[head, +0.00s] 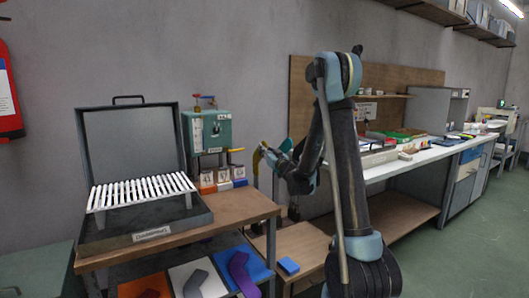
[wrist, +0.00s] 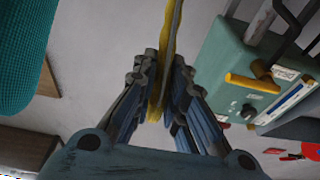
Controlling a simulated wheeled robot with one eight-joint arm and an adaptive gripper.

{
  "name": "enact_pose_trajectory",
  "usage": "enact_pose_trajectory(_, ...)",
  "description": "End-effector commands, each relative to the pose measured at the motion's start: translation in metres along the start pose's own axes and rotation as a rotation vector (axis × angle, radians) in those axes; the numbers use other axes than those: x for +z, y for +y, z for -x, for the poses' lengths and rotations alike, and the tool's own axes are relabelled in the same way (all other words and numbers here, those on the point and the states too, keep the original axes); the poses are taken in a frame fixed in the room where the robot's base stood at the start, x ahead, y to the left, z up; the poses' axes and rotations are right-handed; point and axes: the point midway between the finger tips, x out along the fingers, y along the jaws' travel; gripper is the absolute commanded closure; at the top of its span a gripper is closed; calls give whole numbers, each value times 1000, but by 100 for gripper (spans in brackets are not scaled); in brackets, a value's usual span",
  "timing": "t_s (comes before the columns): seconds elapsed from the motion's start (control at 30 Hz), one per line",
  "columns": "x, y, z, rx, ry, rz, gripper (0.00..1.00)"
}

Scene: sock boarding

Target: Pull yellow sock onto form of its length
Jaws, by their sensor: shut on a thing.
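My gripper (head: 264,152) is raised in front of the wall, right of the green machine and above the wooden table. In the wrist view my gripper (wrist: 166,85) is closed on a thin yellow sock (wrist: 168,45). The sock runs edge-on between the fingers and up out of the frame. Sock-shaped pieces lie on the lower shelf: purple (head: 242,272), grey (head: 195,283) and dark orange (head: 150,294).
An open case (head: 150,232) with a white slatted rack (head: 140,191) stands on the table. The green machine (head: 207,132) has a yellow pipe (wrist: 252,82) close to my gripper's right in the wrist view. A blue block (head: 289,265) lies on a low wooden surface. A white workbench (head: 400,160) stands right.

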Motion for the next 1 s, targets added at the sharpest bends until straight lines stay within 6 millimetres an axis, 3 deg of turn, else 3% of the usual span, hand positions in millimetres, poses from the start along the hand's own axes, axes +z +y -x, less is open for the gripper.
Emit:
enact_pose_trajectory(0.57, 11, 0, 3, 0, 0, 0, 100)
enact_pose_trajectory(0.6, 11, 0, 3, 0, 0, 0, 83)
enact_pose_trajectory(0.7, 11, 0, 3, 0, 0, 0, 64)
enact_pose_trajectory(1.0, 11, 0, 3, 0, 0, 0, 64)
